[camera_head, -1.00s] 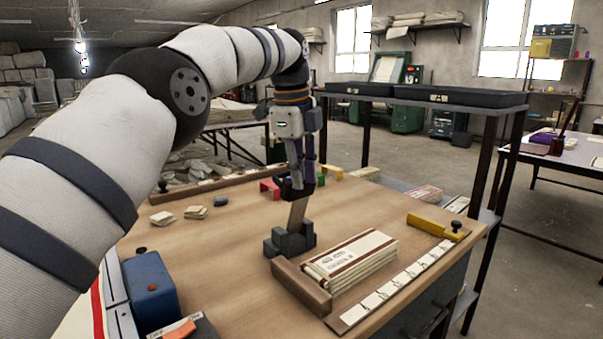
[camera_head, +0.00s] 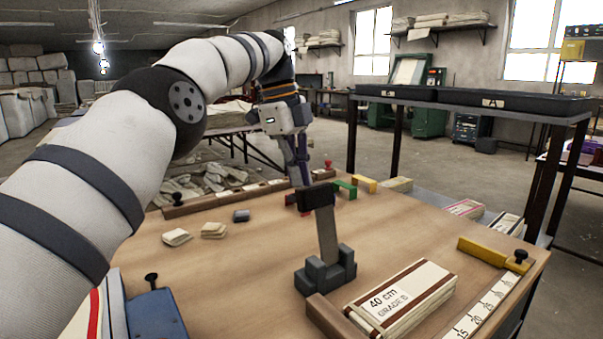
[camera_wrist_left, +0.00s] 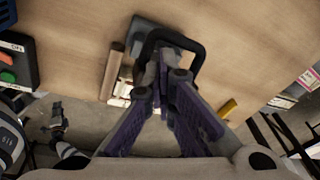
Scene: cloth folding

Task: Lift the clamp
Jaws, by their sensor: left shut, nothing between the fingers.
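The clamp is a dark grey stepped base (camera_head: 325,270) with a flat grey-brown bar (camera_head: 327,234) rising from it and a black handle (camera_head: 316,196) at the top. The base stands on the wooden table beside the stack of labelled strips, and the bar leans slightly to the left. My left gripper (camera_head: 302,182) is shut and empty, pointing down right at the handle. In the left wrist view, the black handle (camera_wrist_left: 199,58) curves around the fingertips (camera_wrist_left: 166,74); whether they touch it I cannot tell. My right gripper is not in view.
A stack labelled "40 cm" (camera_head: 405,300) lies against a wooden stop (camera_head: 328,318) in front. A ruler strip (camera_head: 487,309) and a yellow bar (camera_head: 483,252) lie at right. Small cloth stacks (camera_head: 177,237) and a blue box (camera_head: 152,318) are at left. Green (camera_head: 346,187) and yellow (camera_head: 364,184) pieces stand behind.

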